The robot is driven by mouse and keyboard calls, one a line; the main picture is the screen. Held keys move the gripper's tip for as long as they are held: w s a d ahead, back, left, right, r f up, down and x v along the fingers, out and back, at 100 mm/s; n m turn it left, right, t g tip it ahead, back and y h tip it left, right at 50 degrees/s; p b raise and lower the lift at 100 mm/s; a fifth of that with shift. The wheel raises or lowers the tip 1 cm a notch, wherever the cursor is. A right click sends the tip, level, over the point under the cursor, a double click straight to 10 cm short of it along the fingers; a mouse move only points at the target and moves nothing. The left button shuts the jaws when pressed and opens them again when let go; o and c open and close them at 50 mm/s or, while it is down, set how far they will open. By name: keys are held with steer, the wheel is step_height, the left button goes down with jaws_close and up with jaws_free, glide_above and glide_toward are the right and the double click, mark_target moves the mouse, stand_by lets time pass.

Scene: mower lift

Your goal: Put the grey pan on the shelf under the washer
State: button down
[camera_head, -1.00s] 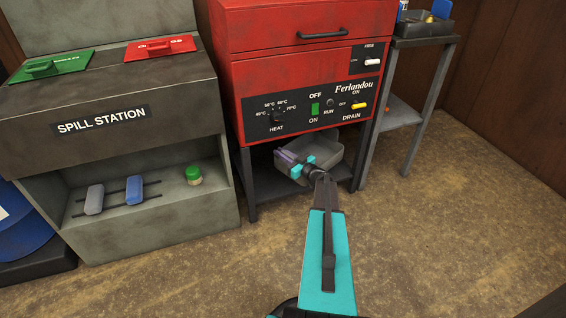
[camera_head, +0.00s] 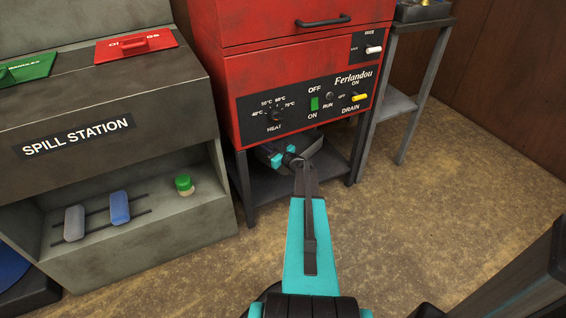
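The red washer (camera_head: 300,80) stands in the middle on dark legs, with a dark shelf (camera_head: 275,187) under its body. The grey pan (camera_head: 318,148) is in the space under the washer, partly hidden by the washer's lower edge and by my arm. Whether it rests on the shelf or is held just above it is unclear. My gripper (camera_head: 267,152) reaches in under the washer at the pan's left side. Its fingertips are mostly hidden, so its grip on the pan does not show clearly.
The grey spill station (camera_head: 110,130) stands close on the left, with two sponges and a green-lidded jar (camera_head: 184,185) in its lower bay. A grey side stand (camera_head: 400,105) is on the right. The floor in front is open.

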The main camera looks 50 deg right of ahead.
steer(key=shift+w, duration=0.1)
steer(key=shift+f+b, duration=0.85)
steer(key=shift+f, duration=1.6)
steer(key=shift+f+b, duration=0.95)
steer(key=shift+f, duration=1.65)
steer(key=c, duration=1.8)
jaws_free()
steer(key=shift+o, duration=0.2)
